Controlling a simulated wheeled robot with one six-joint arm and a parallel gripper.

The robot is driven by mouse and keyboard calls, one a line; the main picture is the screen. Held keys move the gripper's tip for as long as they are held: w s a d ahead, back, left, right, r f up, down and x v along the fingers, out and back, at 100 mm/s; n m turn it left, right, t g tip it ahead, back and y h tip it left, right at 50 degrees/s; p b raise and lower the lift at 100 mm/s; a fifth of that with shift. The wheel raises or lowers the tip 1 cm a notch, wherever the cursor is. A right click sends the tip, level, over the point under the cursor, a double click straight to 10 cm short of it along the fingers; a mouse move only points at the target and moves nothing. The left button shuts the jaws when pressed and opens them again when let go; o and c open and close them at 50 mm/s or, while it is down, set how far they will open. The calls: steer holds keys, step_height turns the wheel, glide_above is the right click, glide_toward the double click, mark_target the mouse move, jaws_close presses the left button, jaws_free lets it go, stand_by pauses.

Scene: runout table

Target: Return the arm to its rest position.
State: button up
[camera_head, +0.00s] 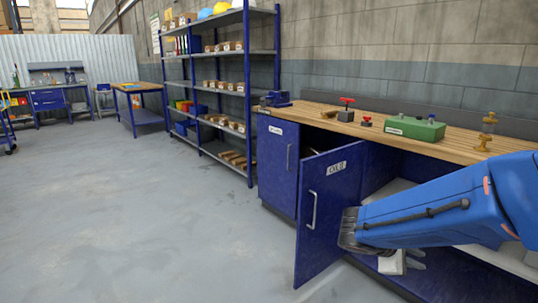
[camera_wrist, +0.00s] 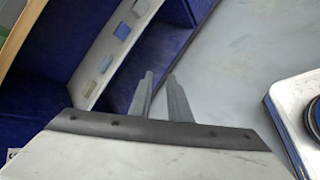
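My gripper (camera_head: 414,259) hangs low in front of the workbench cabinet, just right of the open blue door (camera_head: 329,205). My blue arm reaches in from the right edge of the head view. In the wrist view the two grey fingers of my gripper (camera_wrist: 160,74) stand a little apart, with nothing held between them. The gripper is partly hidden by the wrist in the head view.
The cabinet door swings out close to my wrist. The wooden benchtop (camera_head: 455,143) above carries a green box (camera_head: 414,128), a red-handled valve (camera_head: 346,110) and brass fittings (camera_head: 487,132). A shelf rack (camera_head: 249,95) stands farther back. The grey floor (camera_head: 130,215) at left is clear.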

steer(key=s+a+m+g+y, duration=0.15)
steer(key=s+m+y, duration=0.35)
steer(key=s, duration=0.5)
steer(key=s+a+r+m+t+y, duration=0.2)
steer(key=s+a+m+y, duration=0.3)
steer(key=a, duration=0.4)
steer(key=shift+s+a+r+m+t+y, duration=0.15)
steer(key=shift+s+r+m+t+y, duration=0.15)
steer(key=shift+s+m+t, duration=0.65)
